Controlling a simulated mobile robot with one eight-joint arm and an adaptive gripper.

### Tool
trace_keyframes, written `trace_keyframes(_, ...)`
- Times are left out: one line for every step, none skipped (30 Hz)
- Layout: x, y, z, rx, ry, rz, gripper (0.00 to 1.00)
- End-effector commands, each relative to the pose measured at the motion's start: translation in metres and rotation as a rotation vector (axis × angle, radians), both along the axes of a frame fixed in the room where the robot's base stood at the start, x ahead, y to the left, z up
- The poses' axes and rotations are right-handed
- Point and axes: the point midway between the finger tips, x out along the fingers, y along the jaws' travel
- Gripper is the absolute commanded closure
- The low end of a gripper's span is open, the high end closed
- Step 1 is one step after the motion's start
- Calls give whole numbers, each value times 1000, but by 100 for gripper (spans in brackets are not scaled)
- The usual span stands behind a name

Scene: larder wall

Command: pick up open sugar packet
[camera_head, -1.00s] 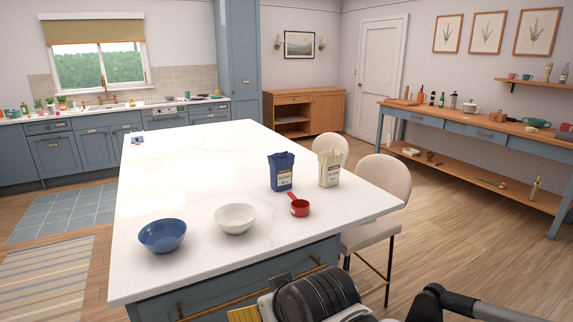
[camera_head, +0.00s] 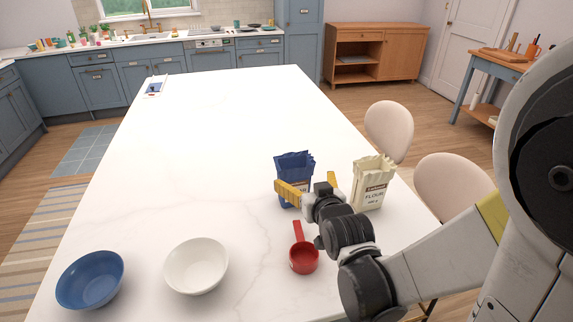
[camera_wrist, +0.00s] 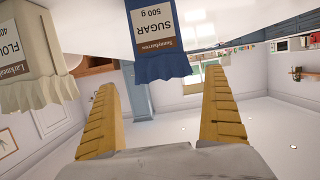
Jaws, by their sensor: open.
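The open sugar packet (camera_head: 295,164) is blue with a ragged top and stands upright on the white island counter. In the wrist view, which is upside down, the sugar packet (camera_wrist: 161,42) shows its "SUGAR 500 g" label. My gripper (camera_head: 310,187) is open, its yellow fingers apart and empty, on the near side of the packet. It partly hides the packet's lower front in the head view. In the wrist view, the packet lies beyond the fingertips of my gripper (camera_wrist: 164,88), roughly between them sideways, with a visible gap.
A cream flour packet (camera_head: 372,184) stands close to the right of the sugar. A red measuring scoop (camera_head: 304,258) lies in front, below my arm. A white bowl (camera_head: 196,266) and a blue bowl (camera_head: 90,279) are at the left.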

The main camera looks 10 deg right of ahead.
Motion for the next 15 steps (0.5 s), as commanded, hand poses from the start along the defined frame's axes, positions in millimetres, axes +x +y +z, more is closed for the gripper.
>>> trace_keyframes(9,0,-5,0,0,0,0)
trace_keyframes(14,0,-7,0,0,0,0)
trace_keyframes(21,0,-9,0,1,0,0)
trace_keyframes(26,0,-10,0,1,0,0)
trace_keyframes(30,0,-12,0,1,0,0)
trace_keyframes(34,0,-13,0,1,0,0)
trace_keyframes(37,0,-13,0,1,0,0)
trace_keyframes(39,0,-13,0,1,0,0)
trace_keyframes(41,0,-14,0,1,0,0)
trace_keyframes(43,0,-14,-1,1,0,0)
trace_keyframes(46,1,-15,-1,1,0,0)
trace_keyframes(51,1,-16,-1,1,0,0)
trace_keyframes(55,1,-17,-1,1,0,0)
trace_keyframes(60,1,-18,-1,1,0,0)
trace_keyframes(67,2,-20,-1,1,0,0)
